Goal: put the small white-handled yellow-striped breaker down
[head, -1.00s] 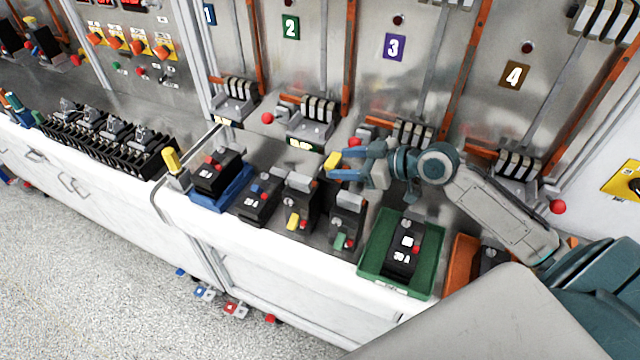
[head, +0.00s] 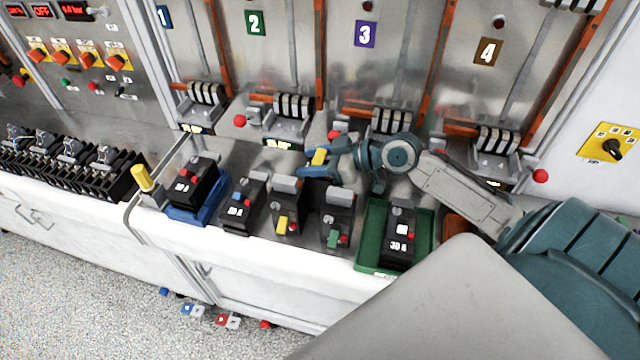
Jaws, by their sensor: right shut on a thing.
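My right gripper (head: 318,168), with teal fingers, is over the back part of the bench, behind the row of dark breakers. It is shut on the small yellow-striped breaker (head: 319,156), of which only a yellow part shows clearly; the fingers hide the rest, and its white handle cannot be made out. It appears held above the bench; the gap below is hard to judge. The fingertips show close to the top of a dark breaker with a yellow block (head: 283,223), which stands on the bench. My left gripper is not in view.
A dark breaker with a green block (head: 333,238) stands just in front of my gripper. A blue tray (head: 212,208) and a green tray (head: 372,238) each hold a breaker. Numbered panel bays with orange bars rise behind. A yellow-topped post (head: 141,178) stands at left.

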